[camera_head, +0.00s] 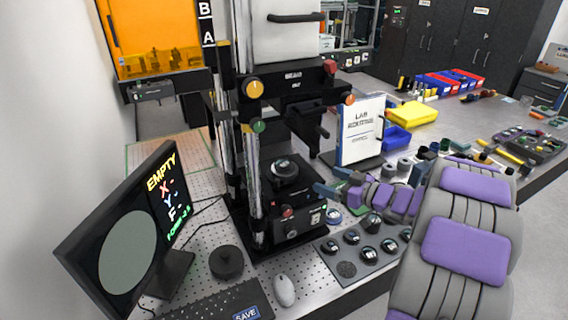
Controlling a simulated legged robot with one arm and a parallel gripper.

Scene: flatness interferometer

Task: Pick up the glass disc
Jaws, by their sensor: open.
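I cannot single out the glass disc for sure. A dark grey tray (328,261) on the perforated bench holds several small round dark pieces with pale labels or glints, and one flat speckled round piece (346,269) at its front left. My gripper (333,192) is at the end of my grey and purple arm, just behind the tray and right of the interferometer (290,225). It looks small and partly hidden by its own wrist, with its jaws open and nothing visible between them. The interferometer has a round dark stage (285,170) low between its columns.
A monitor (125,235) reading "EMPTY" stands at left. A black round knob-like piece (226,262), keyboard (205,304) and mouse (284,290) lie in front. A white lab binder (360,130), blue bin (397,138) and yellow bin (413,113) stand behind my gripper. Tools clutter the right bench.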

